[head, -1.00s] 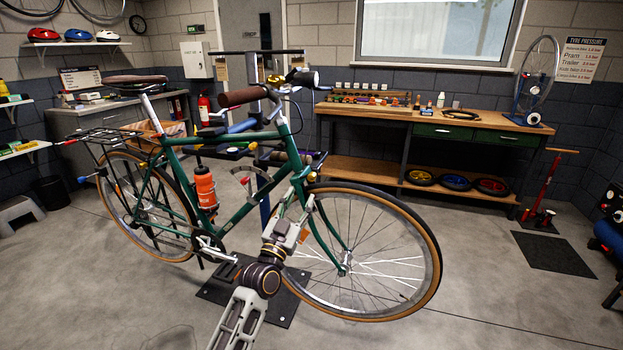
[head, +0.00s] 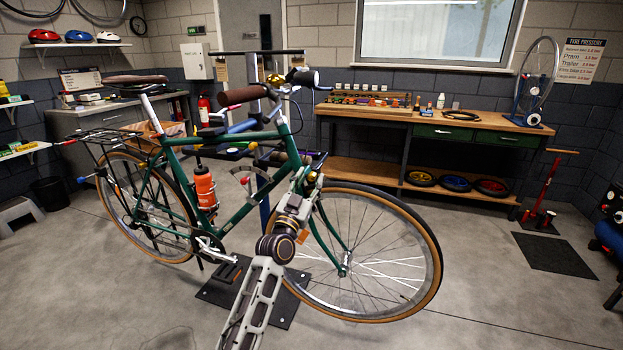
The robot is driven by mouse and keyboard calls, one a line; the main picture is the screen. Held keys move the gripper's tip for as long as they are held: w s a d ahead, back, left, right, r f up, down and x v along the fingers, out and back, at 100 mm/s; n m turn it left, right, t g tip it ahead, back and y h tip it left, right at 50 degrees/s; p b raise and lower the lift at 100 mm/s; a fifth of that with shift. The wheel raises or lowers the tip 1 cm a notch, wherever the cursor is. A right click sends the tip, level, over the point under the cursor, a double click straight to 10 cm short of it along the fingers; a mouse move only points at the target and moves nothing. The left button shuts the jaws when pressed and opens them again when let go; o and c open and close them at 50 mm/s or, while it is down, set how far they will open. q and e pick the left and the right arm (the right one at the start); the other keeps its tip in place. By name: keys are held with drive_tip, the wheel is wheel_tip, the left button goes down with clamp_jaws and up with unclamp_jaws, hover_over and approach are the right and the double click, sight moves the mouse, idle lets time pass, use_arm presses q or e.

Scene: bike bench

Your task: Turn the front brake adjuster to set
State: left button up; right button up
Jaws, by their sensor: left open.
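The green bicycle (head: 237,214) stands clamped in a workstand at the middle of the head view, with its front wheel (head: 436,240) to the right. My left arm comes up from the bottom. My left gripper (head: 311,177) is open at the top of the front fork, beside the front tyre, where the front brake is. The brake adjuster is too small and too covered by the gripper to make out. I cannot tell whether the fingers touch it. The handlebar (head: 240,96) is above and left of the gripper. My right gripper is not in view.
The wheel spokes, fork and frame tube are close around the left gripper. An orange bottle (head: 204,188) sits on the frame. The workbench (head: 385,113) stands behind, with small items on it. A red floor pump (head: 551,192) stands at the right.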

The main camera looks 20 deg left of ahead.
use_arm(q)
drive_tip(key=shift+w+r, duration=0.25)
drive_tip(key=shift+w, duration=0.35)
drive_tip(key=shift+w+d+r, duration=0.1)
drive_tip(key=shift+w, duration=0.2)
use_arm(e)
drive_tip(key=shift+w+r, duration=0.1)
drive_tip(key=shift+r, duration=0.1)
use_arm(q)
clamp_jaws()
drive_tip(key=shift+r+n+p, duration=0.1)
drive_tip(key=shift+n+p, duration=0.5)
drive_tip(key=shift+p, duration=0.2)
drive_tip(key=shift+n+y+p, duration=0.6)
drive_tip(key=shift+n+p, duration=0.1)
drive_tip(key=shift+p, duration=0.1)
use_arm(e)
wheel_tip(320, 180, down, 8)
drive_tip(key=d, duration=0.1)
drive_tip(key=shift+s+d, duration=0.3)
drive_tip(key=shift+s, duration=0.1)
